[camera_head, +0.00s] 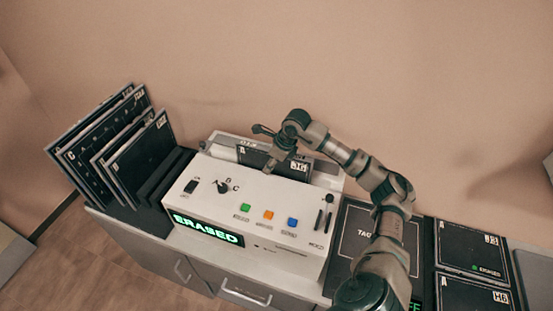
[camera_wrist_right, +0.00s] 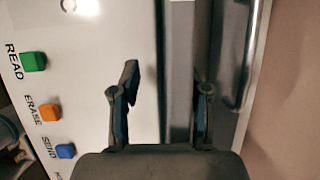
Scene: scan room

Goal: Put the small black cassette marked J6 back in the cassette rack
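A black cassette (camera_head: 262,160) stands in the slot at the back of the white reader (camera_head: 205,181). It has a white A at its left and a label at its right that I cannot read surely. My right gripper (camera_head: 271,141) is above the reader, in front of this cassette and partly over it. My left gripper is not in view.
The reader's display (camera_head: 207,228) says ERASED; its green, orange and blue buttons (camera_head: 268,215) face up. At the right lie a dark pad (camera_head: 352,226), a cassette with an ERASED mark (camera_head: 462,249) and one marked H6 (camera_head: 468,294). The wall is close behind.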

